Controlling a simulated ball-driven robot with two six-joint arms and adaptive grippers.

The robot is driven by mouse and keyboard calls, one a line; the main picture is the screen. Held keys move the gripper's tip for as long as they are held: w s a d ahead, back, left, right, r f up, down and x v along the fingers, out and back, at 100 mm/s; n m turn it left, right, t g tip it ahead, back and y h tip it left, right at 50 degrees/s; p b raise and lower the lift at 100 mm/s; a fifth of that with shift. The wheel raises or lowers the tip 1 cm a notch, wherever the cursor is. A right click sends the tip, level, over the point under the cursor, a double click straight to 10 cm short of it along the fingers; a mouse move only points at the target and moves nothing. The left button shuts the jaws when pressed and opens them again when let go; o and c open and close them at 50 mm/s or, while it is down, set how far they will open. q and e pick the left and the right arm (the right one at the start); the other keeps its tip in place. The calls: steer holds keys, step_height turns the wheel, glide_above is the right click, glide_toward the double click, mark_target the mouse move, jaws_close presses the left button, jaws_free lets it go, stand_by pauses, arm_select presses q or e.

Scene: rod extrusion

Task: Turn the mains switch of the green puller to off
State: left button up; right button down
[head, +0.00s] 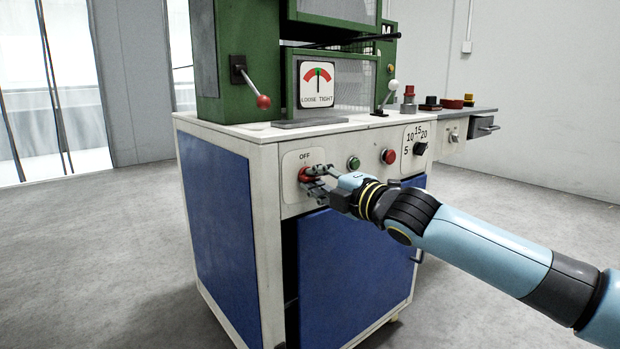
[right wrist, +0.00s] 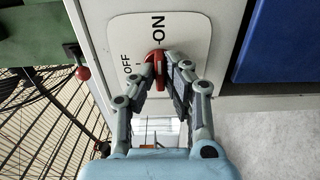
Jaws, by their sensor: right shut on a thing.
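The green puller (head: 240,45) stands on a white and blue cabinet. Its mains switch is a red knob (head: 305,174) on a pale plate at the cabinet's front left, with OFF printed above it. My right gripper (head: 313,181) is shut on this knob from the right. In the right wrist view the red knob (right wrist: 158,68) sits between the fingertips of the right gripper (right wrist: 160,75), its body running roughly along the ON mark, with OFF to the left. The fingers hide part of the knob, so its exact angle is unclear. My left gripper is not in view.
A green button (head: 353,163), a red button (head: 388,156) and a black dial (head: 420,148) sit right of the switch. A red-ball lever (head: 263,101) and a loose/tight gauge (head: 316,84) are above. Blue doors (head: 340,270) lie below. The floor around is clear.

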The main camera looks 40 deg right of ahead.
steer(key=shift+f, duration=0.1)
stand_by(0.3)
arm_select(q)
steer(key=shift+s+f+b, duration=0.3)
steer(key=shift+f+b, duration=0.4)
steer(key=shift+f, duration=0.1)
arm_select(e)
steer(key=shift+n, duration=1)
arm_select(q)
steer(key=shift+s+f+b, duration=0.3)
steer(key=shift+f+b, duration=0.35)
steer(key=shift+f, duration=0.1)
arm_select(e)
steer(key=shift+n, duration=1)
